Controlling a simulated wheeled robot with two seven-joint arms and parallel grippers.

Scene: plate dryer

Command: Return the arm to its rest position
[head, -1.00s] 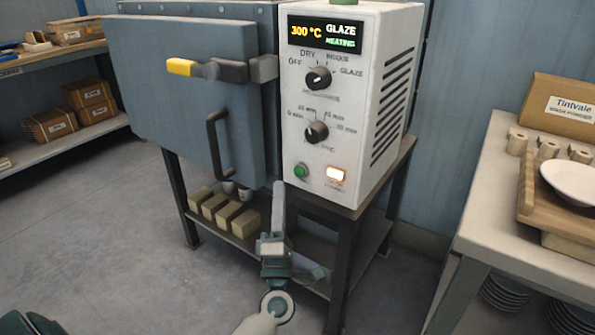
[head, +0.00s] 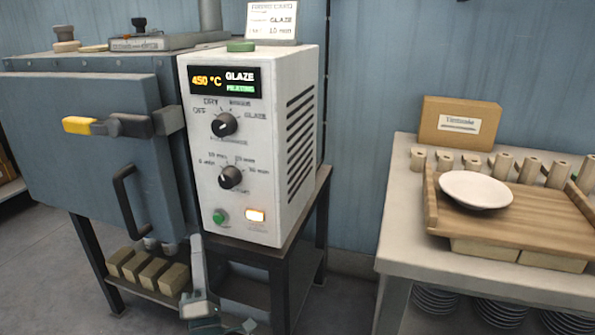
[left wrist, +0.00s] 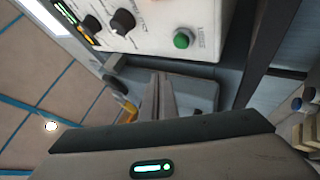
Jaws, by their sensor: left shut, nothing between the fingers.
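My left gripper (head: 196,243) is at the bottom of the head view, in front of the kiln stand and below the control box. Its fingers are together with nothing between them, and they point up. In the left wrist view the closed fingers (left wrist: 163,95) lie below the control box (left wrist: 150,22) and its green button (left wrist: 183,40). The grey kiln door (head: 75,165) is shut, with a yellow-tipped latch (head: 105,126) and a black handle (head: 130,200).
A table (head: 400,235) on the right bears a wooden tray (head: 520,222), with a white plate (head: 475,190) on it. A cardboard box (head: 455,123) stands behind. Several blocks (head: 140,268) lie on the stand's lower shelf. Floor shows between stand and table.

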